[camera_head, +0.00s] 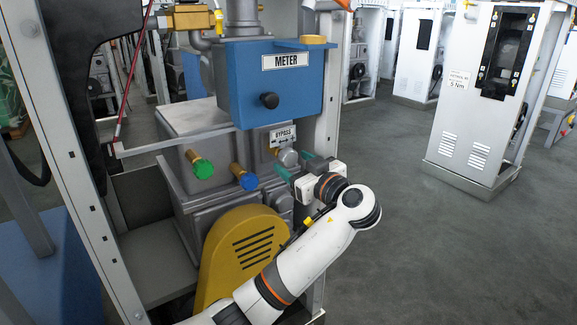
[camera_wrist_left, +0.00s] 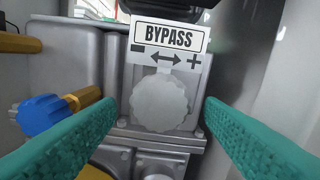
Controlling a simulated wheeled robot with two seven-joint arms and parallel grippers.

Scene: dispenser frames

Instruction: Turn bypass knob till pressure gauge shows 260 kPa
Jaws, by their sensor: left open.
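The bypass knob (camera_wrist_left: 160,103) is a round grey knob with a scalloped rim, under a white BYPASS label (camera_wrist_left: 168,40) with a minus, a double arrow and a plus. In the head view the knob (camera_head: 288,157) is partly seen beside the gripper. My left gripper (camera_head: 295,165) is open in front of it. In the left wrist view its teal fingers stand left and right of the knob, with a visible gap on each side. No pressure gauge face or reading is visible. My right gripper is not in view.
A blue METER box (camera_head: 240,95) with a black knob (camera_head: 269,100) overhangs above. A green knob (camera_head: 201,166) and a blue knob (camera_head: 246,180) stick out to the left. A yellow guard (camera_head: 222,255) is below. The frame's upright (camera_head: 326,110) is close on the right.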

